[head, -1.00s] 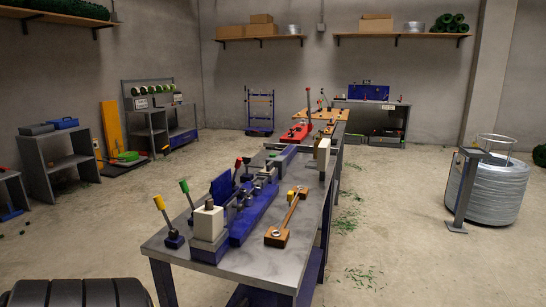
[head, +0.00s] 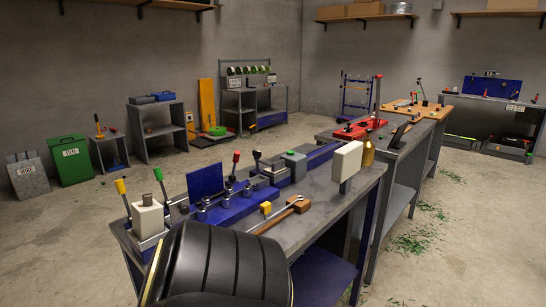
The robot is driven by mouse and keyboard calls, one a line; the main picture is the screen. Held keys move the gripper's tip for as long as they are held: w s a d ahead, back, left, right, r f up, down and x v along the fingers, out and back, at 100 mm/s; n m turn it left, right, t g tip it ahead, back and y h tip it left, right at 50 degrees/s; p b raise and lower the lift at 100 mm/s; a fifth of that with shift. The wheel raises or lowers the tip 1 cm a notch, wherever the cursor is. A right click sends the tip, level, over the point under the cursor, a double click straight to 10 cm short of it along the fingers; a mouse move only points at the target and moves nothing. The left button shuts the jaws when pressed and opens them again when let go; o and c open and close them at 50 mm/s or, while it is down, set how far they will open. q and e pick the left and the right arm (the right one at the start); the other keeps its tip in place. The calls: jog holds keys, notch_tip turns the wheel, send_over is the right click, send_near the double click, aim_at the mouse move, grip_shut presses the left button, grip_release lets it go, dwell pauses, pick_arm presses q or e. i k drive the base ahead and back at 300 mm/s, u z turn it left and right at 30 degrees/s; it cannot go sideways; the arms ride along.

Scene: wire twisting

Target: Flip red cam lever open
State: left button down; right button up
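A lever with a red knob (head: 236,157) stands roughly upright at the back of a long blue fixture (head: 240,205) on the grey workbench (head: 320,207). Its base is partly hidden among the clamps, so I cannot tell whether it is open or closed. Neither of my grippers is in view. A large black rounded part of my own body fills the bottom middle and covers the bench's near edge.
Levers with a yellow knob (head: 120,186), a green knob (head: 158,174) and a black knob (head: 257,154) stand near the fixture. A white block (head: 346,162) and a wooden-handled tool (head: 285,214) are on the right. A red tool (head: 360,129) stands farther back.

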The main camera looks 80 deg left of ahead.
aim_at(235, 165)
jog(key=u, duration=1.1)
jog(key=i, duration=2.35)
jog(key=u, duration=3.15)
